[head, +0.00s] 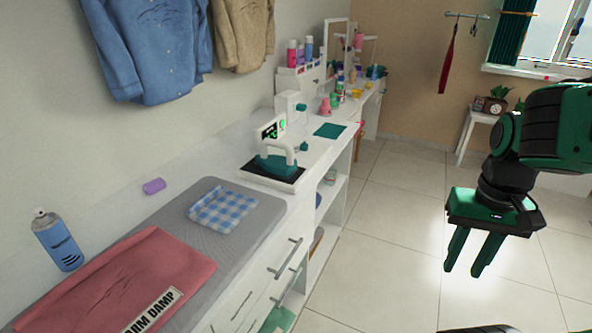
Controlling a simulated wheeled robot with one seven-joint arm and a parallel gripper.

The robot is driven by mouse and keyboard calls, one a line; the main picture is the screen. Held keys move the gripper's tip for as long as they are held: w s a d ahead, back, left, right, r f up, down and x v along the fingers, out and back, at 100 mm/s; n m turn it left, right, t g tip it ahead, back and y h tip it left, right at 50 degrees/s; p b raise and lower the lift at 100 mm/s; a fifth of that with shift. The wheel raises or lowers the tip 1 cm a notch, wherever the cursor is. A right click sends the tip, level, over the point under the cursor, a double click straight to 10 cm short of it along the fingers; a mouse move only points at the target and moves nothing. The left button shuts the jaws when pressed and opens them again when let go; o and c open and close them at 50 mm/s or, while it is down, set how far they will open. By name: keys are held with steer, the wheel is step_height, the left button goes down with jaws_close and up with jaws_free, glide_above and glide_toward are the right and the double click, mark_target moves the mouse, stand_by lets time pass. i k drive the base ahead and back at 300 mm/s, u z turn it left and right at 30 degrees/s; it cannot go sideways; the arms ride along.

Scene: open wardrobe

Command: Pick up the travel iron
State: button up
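The travel iron (277,163), green with a white handle, rests on a dark plate of a white base on the white counter, near the middle of the head view. A small lit display (270,131) stands behind it. My gripper (464,273) hangs at the right over the floor, fingers pointing down with a gap between them, empty. It is well to the right of the iron and apart from the counter.
Drawer handles (284,260) jut from the counter front. Tiled floor (390,215) is clear.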

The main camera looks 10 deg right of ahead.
mark_target(278, 165)
steer(key=z, duration=0.5)
steer(key=k, duration=1.05)
steer(key=z, duration=0.55)
steer(key=i, duration=0.65)
steer(key=u, duration=0.5)
steer(key=i, duration=1.15)
steer(key=u, duration=0.9)
steer(key=i, duration=0.4)
steer(key=u, duration=0.1)
